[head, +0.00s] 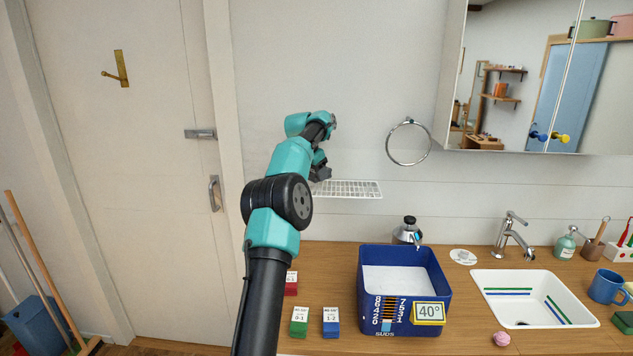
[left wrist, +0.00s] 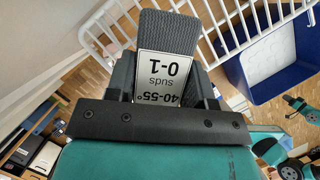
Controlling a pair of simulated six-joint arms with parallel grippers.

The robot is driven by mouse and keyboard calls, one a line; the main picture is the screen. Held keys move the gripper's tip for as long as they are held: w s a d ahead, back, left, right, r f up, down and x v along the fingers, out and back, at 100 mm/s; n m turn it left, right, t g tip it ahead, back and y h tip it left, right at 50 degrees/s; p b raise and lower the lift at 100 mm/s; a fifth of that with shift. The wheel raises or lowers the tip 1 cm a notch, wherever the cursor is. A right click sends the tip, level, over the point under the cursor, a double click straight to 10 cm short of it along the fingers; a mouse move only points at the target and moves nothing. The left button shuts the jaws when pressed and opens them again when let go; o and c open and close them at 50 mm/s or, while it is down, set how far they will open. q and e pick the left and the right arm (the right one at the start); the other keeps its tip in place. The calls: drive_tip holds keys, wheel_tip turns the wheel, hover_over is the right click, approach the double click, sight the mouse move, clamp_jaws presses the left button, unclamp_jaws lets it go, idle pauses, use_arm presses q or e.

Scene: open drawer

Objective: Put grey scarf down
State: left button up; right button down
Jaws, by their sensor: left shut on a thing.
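The grey scarf (left wrist: 170,30) is a flat, ribbed grey piece with a white label reading "40-55°", "0-1" and "suds". My left gripper (left wrist: 166,68) is shut on it in the left wrist view, with a finger at each side. In the head view my left gripper (head: 320,168) is up by the wall, at the left end of the white wire rack (head: 352,189). The scarf is small and dark there, mostly hidden by the gripper. The rack's bars (left wrist: 215,40) pass close behind the scarf; I cannot tell whether they touch.
A blue tub (head: 375,322) marked 40° stands on the wooden counter below the rack. Red (head: 291,287), green (head: 299,328) and blue (head: 331,328) labelled pieces lie left of it. A metal ring (head: 389,153) hangs right of the rack. A sink (head: 480,282) is further right.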

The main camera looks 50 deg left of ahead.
sight(316, 180)
use_arm(q)
drive_tip(key=shift+f, duration=1.45)
drive_tip(key=shift+f, duration=0.15)
drive_tip(key=o, duration=1)
drive_tip(key=v, duration=1.2)
